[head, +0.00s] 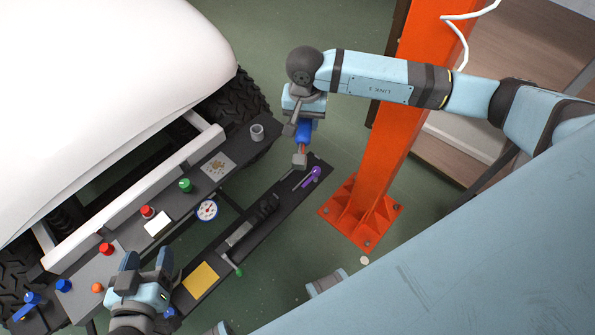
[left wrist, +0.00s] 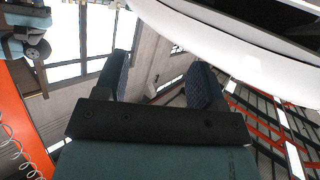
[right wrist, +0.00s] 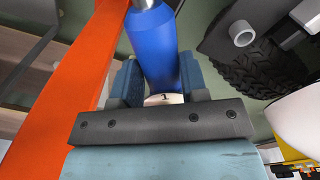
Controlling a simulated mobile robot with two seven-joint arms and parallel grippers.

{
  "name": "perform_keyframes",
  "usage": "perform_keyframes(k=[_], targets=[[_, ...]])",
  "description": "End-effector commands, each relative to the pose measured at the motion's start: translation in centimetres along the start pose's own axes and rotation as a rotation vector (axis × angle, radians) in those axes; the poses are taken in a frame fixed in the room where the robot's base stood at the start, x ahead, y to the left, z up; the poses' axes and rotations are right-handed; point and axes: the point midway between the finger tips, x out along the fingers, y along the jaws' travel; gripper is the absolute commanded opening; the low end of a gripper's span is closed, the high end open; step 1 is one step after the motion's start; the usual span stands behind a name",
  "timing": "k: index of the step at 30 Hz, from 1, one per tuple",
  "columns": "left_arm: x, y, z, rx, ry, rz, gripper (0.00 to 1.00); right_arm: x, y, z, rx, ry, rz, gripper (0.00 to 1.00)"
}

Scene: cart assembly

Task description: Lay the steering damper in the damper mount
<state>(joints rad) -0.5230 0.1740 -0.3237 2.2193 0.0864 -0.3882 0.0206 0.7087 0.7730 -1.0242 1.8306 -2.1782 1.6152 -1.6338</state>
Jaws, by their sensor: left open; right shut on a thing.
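The steering damper shows as a blue cylinder (head: 304,131) in the head view and fills the upper middle of the right wrist view (right wrist: 154,48). My right gripper (head: 292,120) is shut on it and holds it out near the far end of the dark rail. Its lower end, with a grey tip, hangs down toward the rail. A dark raised bracket (head: 266,206) in the middle of the rail looks like the damper mount; I cannot tell for sure. The damper is apart from this bracket. My left gripper (head: 147,262) is open and empty at the lower left, pointing upward.
The dark rail (head: 216,250) also carries a purple lever (head: 313,174), a yellow plate (head: 201,280) and a green-knobbed lever (head: 236,269). A panel with a gauge (head: 207,210) and coloured knobs lies alongside. An orange post (head: 386,140) stands right of the damper.

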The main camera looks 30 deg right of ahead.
Motion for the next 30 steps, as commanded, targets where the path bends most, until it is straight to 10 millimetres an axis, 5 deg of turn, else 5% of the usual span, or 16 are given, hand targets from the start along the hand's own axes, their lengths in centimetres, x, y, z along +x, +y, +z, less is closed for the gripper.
perform_keyframes(k=[1, 15, 30], targets=[[0.7, 0.0, 1.6, -0.002, 0.019, 0.010, 0.64, 2.1, -0.2, -0.5, 0.036, 0.002, -0.003, 0.06], [2.5, 1.6, 4.7, -0.038, 0.174, 0.109, 0.64, 8.8, -1.2, -4.5, 0.396, -0.007, -0.009, 0.06], [2.5, 2.7, 6.0, -0.059, 0.255, 0.174, 0.64, 11.9, -1.6, -6.4, 0.606, -0.023, -0.012, 0.06]])
